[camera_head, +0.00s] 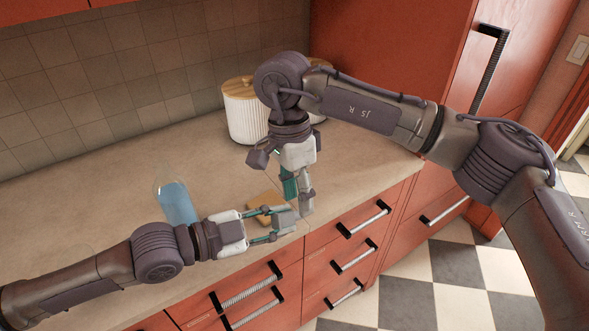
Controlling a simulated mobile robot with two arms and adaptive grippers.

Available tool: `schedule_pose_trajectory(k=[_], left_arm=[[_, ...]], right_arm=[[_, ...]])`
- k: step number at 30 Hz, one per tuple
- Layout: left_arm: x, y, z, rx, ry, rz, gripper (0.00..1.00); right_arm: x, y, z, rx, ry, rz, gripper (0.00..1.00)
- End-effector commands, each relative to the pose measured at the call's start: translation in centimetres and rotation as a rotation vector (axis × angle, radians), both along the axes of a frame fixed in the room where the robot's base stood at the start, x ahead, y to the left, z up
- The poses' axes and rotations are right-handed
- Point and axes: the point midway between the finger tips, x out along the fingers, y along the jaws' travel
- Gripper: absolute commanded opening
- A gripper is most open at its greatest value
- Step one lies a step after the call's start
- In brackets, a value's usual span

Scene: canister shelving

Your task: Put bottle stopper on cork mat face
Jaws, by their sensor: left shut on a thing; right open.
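A tan cork mat (259,200) lies on the counter near its front edge, partly hidden by my grippers. My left gripper (288,223) reaches in from the left, low over the front of the mat. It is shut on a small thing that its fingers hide. I cannot make out the bottle stopper apart from the fingers. My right gripper (298,203) points down from above, close to the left fingertips and at the mat's right side. It is open, seen nearly edge-on. I cannot tell whether the two grippers touch.
A clear bottle with blue liquid (177,203) stands on the counter (120,205), just behind my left wrist. A white ribbed canister with a wooden lid (243,115) stands behind my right gripper, with another partly hidden beside it. Red drawers with handles (352,256) lie below the counter edge.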

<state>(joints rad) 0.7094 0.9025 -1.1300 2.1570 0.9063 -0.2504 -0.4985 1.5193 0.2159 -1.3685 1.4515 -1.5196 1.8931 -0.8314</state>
Motion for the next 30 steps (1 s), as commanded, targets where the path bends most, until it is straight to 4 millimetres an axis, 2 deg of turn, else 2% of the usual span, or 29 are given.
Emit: schedule_pose_trajectory(k=[3,6,17,25,26,28,29,30], left_arm=[[0.0,0.0,0.0,0.000,0.000,0.000,0.00],[0.0,0.0,0.0,0.000,0.000,0.000,0.00],[0.0,0.0,0.0,0.000,0.000,0.000,0.00],[0.0,0.0,0.0,0.000,0.000,0.000,0.00],[0.0,0.0,0.0,0.000,0.000,0.000,0.00],[0.0,0.0,0.0,0.000,0.000,0.000,0.00],[0.0,0.0,0.0,0.000,0.000,0.000,0.29],[0.0,0.0,0.0,0.000,0.000,0.000,0.36]], right_arm=[[-0.2,-0.2,-1.6,0.000,0.001,0.000,0.46],[-0.4,-0.2,-2.3,0.001,0.000,-0.001,0.46],[-0.4,-0.2,-2.8,0.001,0.000,-0.001,0.46],[-0.4,-0.2,-2.8,0.001,0.000,-0.001,0.03],[-0.4,-0.2,-2.8,0.001,0.000,-0.001,0.00],[-0.4,-0.2,-2.8,0.001,0.000,-0.001,0.00],[-0.4,-0.2,-2.7,0.001,0.000,-0.001,0.00],[-0.4,-0.2,-2.7,0.001,0.000,-0.001,0.00]])
